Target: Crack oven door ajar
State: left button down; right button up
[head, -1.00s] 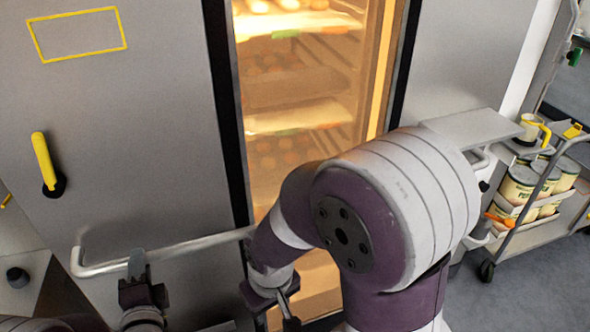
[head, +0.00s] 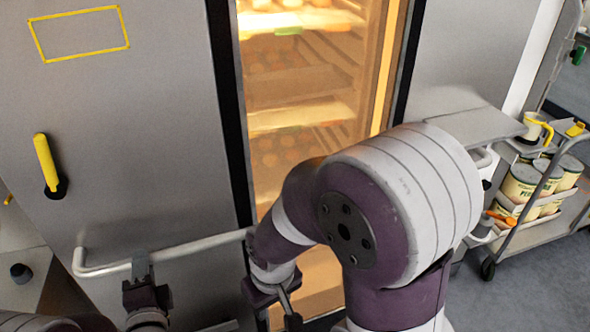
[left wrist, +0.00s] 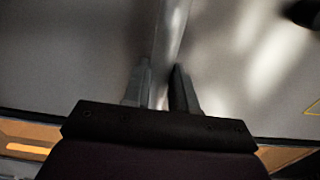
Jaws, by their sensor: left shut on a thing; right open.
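The oven door (head: 130,130) is the large steel panel at the left of the head view. Its long horizontal bar handle (head: 195,246) runs across its lower part. My left gripper (head: 141,262) is shut on the bar near its left end; in the left wrist view the bar (left wrist: 172,35) runs between the two fingers (left wrist: 160,85). A yellow lever (head: 45,162) stands upright on the door. My right gripper (head: 283,290) is open, low in front of the lit oven interior (head: 300,110), partly hidden by my right arm.
Lit racks with trays of round items show inside the oven. A steel shelf (head: 474,130) juts out right of the opening. A trolley (head: 535,232) with several cans and a jug (head: 532,130) stands at the right. The floor (head: 545,290) in front of it is clear.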

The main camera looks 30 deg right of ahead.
pick_arm(q)
jog(key=s+y+p, duration=0.1)
jog(key=s+p, duration=0.1)
jog(key=s, duration=0.5)
jog(key=shift+a+n, duration=0.35)
jog(key=shift+n, duration=0.05)
dwell(5.3)
jog(key=shift+f, duration=0.1)
dwell(0.5)
jog(key=c, duration=0.9)
grip_release()
jog(key=shift+o, duration=1.1)
jog(key=shift+a, duration=0.25)
jog(key=shift+d, duration=0.2)
